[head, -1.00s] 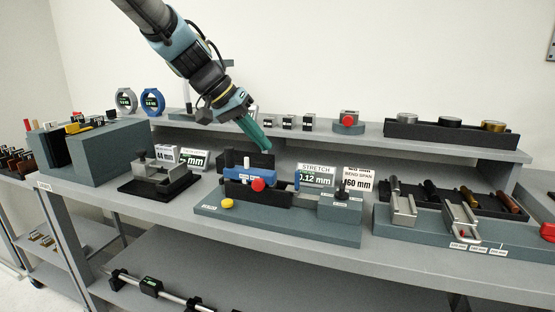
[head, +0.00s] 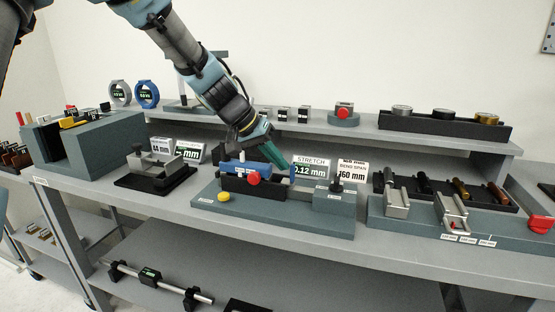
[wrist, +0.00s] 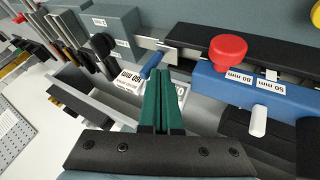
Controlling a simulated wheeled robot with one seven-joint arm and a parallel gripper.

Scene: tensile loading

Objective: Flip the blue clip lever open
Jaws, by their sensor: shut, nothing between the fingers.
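The small blue clip lever (head: 292,171) stands at the right part of the grey-green tensile rig (head: 280,218), partly crowded by my gripper in the head view. In the wrist view the blue lever (wrist: 151,64) is tilted, just left of my fingertips. My gripper (head: 283,167) points down with its green fingers closed together and empty. Its closed tips (wrist: 165,76) show beside the lever; I cannot tell whether they touch it. A blue slide block (head: 247,168) with a red knob (head: 253,178) sits left of the lever on the rig.
The "STRETCH 0.12 mm" display (head: 310,168) stands close behind the lever. A grey block with a black knob (head: 336,186) is on the rig's right end. A black-based fixture (head: 155,172) stands left. A grey-green rack with metal holders (head: 398,207) stands right.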

